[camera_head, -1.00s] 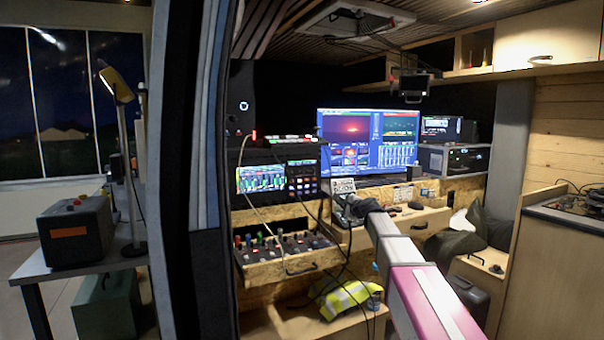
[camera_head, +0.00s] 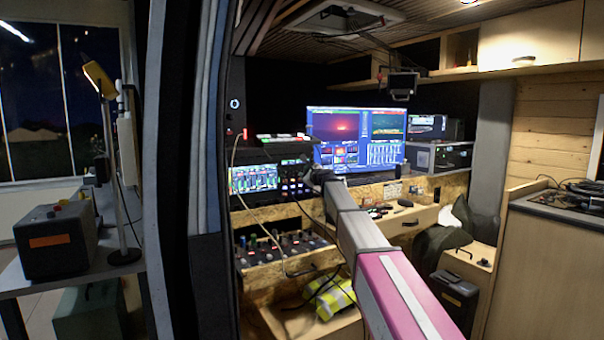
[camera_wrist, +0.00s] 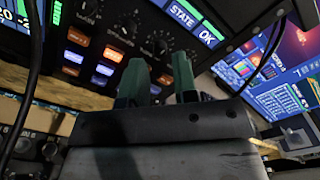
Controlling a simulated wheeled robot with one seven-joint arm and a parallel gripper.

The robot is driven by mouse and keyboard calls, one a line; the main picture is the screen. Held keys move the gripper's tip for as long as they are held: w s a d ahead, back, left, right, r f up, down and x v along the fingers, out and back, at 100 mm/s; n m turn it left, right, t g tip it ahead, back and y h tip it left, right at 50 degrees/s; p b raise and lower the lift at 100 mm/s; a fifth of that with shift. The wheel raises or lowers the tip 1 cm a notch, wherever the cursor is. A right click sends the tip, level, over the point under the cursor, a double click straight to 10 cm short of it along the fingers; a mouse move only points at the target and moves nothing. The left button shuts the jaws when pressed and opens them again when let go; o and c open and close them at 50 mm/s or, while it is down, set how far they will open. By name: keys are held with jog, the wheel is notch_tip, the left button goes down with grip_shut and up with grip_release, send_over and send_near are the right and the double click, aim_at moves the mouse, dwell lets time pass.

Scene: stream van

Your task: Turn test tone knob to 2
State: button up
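In the wrist view, a dark panel (camera_wrist: 112,45) carries a row of dark knobs and several lit orange and blue-white buttons. One dark knob (camera_wrist: 157,46) shows just beyond the gap between my fingertips. The lettering is too small to tell which is the test tone knob. My gripper (camera_wrist: 159,64) has its two green fingers apart with nothing visible between them; I cannot tell if they touch the panel. In the head view, my gripper (camera_head: 318,178) is small and dark, in front of the right side of the rack unit (camera_head: 256,178), hiding part of it.
A dark cable (camera_wrist: 270,45) crosses close to the right of my fingers. A large monitor (camera_head: 355,138) stands right of the rack unit. A drawer with faders and knobs (camera_head: 285,245) lies below. The van's door frame (camera_head: 185,180) stands at left.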

aim_at(302, 171)
jog(key=shift+x, duration=1.5)
grip_shut()
